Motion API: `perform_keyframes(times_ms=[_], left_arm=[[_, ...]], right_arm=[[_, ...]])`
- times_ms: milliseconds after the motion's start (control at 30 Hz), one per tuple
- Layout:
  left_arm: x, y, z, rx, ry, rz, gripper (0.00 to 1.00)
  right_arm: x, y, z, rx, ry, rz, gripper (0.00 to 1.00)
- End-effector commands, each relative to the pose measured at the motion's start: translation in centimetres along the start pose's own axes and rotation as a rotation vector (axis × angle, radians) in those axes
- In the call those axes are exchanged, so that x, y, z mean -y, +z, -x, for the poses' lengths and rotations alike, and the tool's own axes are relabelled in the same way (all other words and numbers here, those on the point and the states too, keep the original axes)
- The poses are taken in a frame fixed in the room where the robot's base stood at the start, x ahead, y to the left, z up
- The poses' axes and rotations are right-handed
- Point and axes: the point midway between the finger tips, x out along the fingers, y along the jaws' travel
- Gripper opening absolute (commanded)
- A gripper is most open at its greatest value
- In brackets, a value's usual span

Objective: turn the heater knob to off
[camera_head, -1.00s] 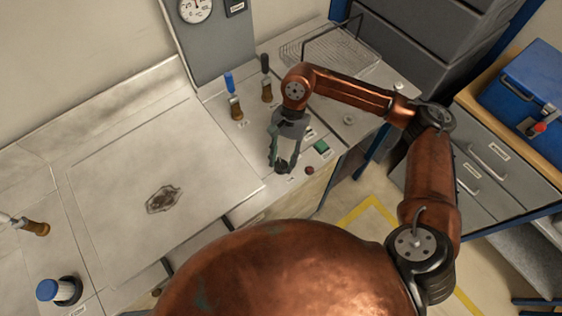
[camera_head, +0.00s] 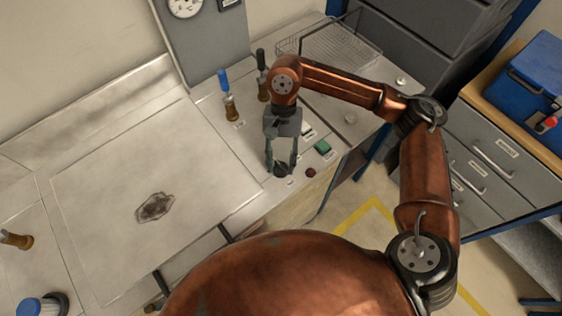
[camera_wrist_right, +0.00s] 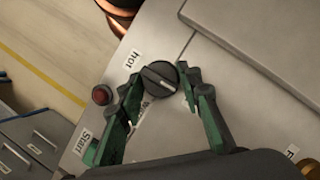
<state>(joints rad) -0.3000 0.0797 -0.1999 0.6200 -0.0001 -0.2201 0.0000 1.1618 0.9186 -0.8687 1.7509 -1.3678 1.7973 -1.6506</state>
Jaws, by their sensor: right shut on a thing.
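The heater knob (camera_wrist_right: 159,77) is a round black dial with a pale pointer mark, on the metal bench panel. In the right wrist view a "hot" label (camera_wrist_right: 133,60) sits left of it, and another label below is partly hidden by a finger. My right gripper (camera_wrist_right: 162,84) has its two green-sided fingers on either side of the knob, shut on it. In the head view my right gripper (camera_head: 281,168) points down at the front panel, with the dark knob (camera_head: 281,172) between its fingertips. My left gripper is not in view.
A red indicator (camera_wrist_right: 102,95) sits close to the left finger; a green button (camera_head: 322,147) is right of the gripper. Blue (camera_head: 229,102) and black (camera_head: 262,80) levers stand behind. A wire basket (camera_head: 325,42) is at the back right.

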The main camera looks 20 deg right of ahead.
Motion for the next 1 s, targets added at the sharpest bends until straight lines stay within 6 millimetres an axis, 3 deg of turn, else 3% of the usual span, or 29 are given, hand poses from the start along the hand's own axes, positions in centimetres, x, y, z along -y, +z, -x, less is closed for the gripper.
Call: perform_keyframes(times_ms=[67,100,300,667,767,1000], left_arm=[[0.0,0.0,0.0,0.000,0.000,0.000,0.40],[0.0,0.0,0.0,0.000,0.000,0.000,0.40],[0.0,0.0,0.0,0.000,0.000,0.000,0.40],[0.2,0.1,0.0,0.001,-0.002,0.000,0.40],[0.1,0.1,0.0,0.001,-0.001,0.000,0.40],[0.1,0.0,0.0,0.000,0.000,0.000,0.40]], right_arm=[[0.0,0.0,0.0,-0.001,-0.001,0.001,0.09],[0.0,0.0,0.0,-0.001,-0.001,0.000,0.35],[0.0,0.0,0.0,0.000,-0.001,0.000,0.49],[0.0,0.0,0.4,-0.001,-0.001,-0.001,0.51],[0.1,-0.1,1.6,-0.003,-0.003,-0.002,0.51],[0.1,-0.1,6.5,-0.002,-0.004,-0.001,0.51]])
